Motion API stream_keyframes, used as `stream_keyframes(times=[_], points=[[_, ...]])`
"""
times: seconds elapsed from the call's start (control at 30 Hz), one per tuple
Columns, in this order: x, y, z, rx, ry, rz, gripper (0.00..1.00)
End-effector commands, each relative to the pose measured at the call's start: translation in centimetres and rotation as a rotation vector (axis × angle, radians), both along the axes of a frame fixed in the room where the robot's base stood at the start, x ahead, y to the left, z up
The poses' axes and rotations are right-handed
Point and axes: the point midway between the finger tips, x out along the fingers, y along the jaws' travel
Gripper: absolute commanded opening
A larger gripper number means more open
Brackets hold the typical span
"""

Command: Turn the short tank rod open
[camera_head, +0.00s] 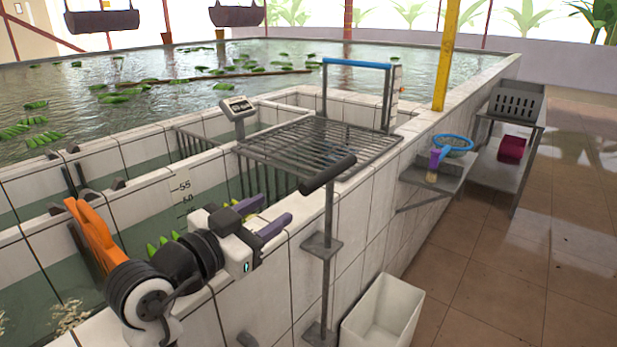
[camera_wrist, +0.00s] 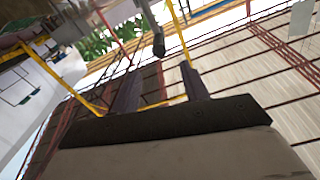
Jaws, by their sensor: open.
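A grey upright rod (camera_head: 328,225) with a thick black grip (camera_head: 328,173) runs down the outside of the tank wall through small brackets. A second dark grip end (camera_head: 246,340) shows low at the bottom edge, mostly cut off. I cannot tell for sure which is the short tank rod. My gripper (camera_head: 276,209) is open and empty above the tank rim, left of the upright rod and apart from it. In the wrist view, its two dark purple fingers (camera_wrist: 160,66) are spread. A dark rod end (camera_wrist: 158,44) shows beyond the fingertips, not between them.
A metal grate (camera_head: 318,145) with a blue-handled frame (camera_head: 357,64) lies across the tiled tank (camera_head: 350,215). A scale display (camera_head: 238,107) stands behind. A white bin (camera_head: 383,315) is on the floor, and a shelf with a blue-rimmed net (camera_head: 454,143) is at right. The right floor is clear.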

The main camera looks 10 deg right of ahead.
Motion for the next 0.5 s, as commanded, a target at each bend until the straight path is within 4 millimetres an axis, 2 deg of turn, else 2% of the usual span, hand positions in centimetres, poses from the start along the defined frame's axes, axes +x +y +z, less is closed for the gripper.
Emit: stream_keyframes(times=[0.17,0.5], points=[[1.1,-1.7,0.0,0.005,0.004,-0.010,0.45],[5.5,-7.3,0.1,0.003,0.003,-0.005,0.45]])
